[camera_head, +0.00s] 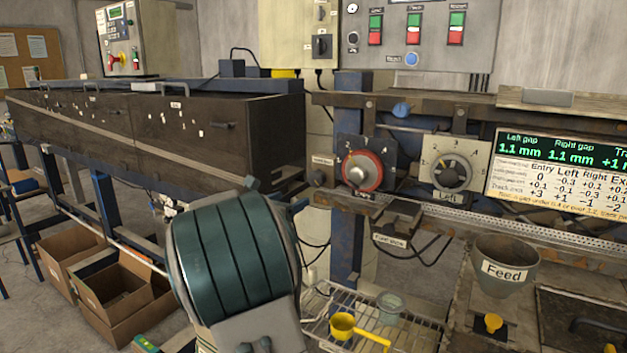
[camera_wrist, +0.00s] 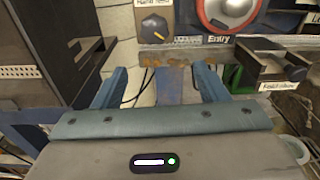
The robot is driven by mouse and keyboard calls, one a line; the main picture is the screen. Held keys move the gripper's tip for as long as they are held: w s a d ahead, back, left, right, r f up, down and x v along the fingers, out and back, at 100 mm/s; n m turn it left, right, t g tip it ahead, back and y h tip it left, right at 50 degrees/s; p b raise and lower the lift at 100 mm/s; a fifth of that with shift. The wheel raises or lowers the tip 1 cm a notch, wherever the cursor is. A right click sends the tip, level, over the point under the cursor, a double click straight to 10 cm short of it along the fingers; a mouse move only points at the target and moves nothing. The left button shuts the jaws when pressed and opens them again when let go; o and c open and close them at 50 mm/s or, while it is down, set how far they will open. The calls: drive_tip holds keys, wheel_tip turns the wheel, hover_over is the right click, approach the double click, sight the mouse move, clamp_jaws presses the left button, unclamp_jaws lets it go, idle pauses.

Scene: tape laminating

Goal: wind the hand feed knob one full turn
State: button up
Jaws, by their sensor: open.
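The hand feed knob is small and dark, on a pale plate under a label, at the left end of the machine's panel. In the wrist view the hand feed knob (camera_wrist: 154,26) shows at the top, with a yellow mark on its lower part. In the head view it (camera_head: 318,178) sits left of the red-ringed Entry dial (camera_head: 362,170). My gripper (camera_wrist: 160,78) is open, its two blue fingers spread wide with nothing between them. The knob is beyond the fingertips, apart from them. In the head view my wrist hides the fingers.
The Left dial (camera_head: 452,174) is further right, beside a gap readout screen (camera_head: 555,170). A small feed slow pedal-like box (camera_head: 398,218) juts out below the dials.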

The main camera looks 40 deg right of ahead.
sight(314, 181)
drive_tip(key=shift+n, duration=0.3)
drive_tip(key=p+x, duration=0.1)
drive_tip(key=x, duration=0.3)
drive_tip(key=p+x, duration=0.1)
drive_tip(key=x, duration=0.4)
drive_tip(key=r+p+x, duration=0.1)
drive_tip(key=x, duration=0.4)
drive_tip(key=shift+w+a, duration=0.1)
drive_tip(key=shift+w, duration=0.35)
drive_tip(key=c, duration=1)
